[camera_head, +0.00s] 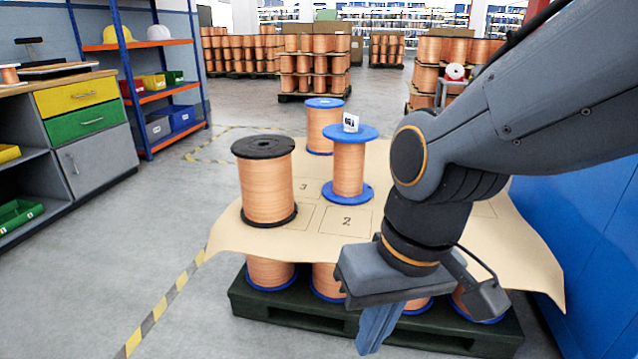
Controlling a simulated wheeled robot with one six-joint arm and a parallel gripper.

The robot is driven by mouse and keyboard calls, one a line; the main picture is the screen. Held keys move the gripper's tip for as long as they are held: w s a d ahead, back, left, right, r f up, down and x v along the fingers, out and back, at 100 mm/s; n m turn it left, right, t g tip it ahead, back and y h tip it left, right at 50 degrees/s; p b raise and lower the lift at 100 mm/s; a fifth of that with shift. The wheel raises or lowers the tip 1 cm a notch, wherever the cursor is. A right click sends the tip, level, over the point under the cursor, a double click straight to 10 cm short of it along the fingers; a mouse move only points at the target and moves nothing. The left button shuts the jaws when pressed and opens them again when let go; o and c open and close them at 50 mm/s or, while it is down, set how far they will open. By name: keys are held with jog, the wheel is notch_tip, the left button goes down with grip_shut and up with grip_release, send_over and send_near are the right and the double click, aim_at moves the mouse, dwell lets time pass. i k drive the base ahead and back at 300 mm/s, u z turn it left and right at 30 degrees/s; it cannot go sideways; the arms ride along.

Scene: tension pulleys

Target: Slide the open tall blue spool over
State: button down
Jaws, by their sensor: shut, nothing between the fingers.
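A blue-flanged copper spool (348,172) stands upright on the tan sheet (535,262), with a small white tag on its top flange. A second blue-flanged spool (323,120) stands behind it to the left, partly hidden by it. I cannot tell which of the two is the open tall one. A wider spool with black flanges (267,187) stands at the left. My gripper (370,346) points down in front of the sheet's near edge, closer to the camera than the spools. Its fingers are together and it touches no spool.
The sheet has printed squares; the square marked 2 (346,221) is bare. Below the sheet, more spools stand on a dark pallet (310,322). A blue panel (600,250) stands close on the right. Open floor lies left, with a striped line (165,300).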

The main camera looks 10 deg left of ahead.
aim_at(347, 186)
jog(key=u, duration=0.85)
jog(key=k, duration=1.1)
jog(key=u, duration=1.35)
jog(key=i, duration=1.5)
jog(key=z, duration=1.25)
jog(key=i, duration=0.85)
jog(key=z, duration=0.9)
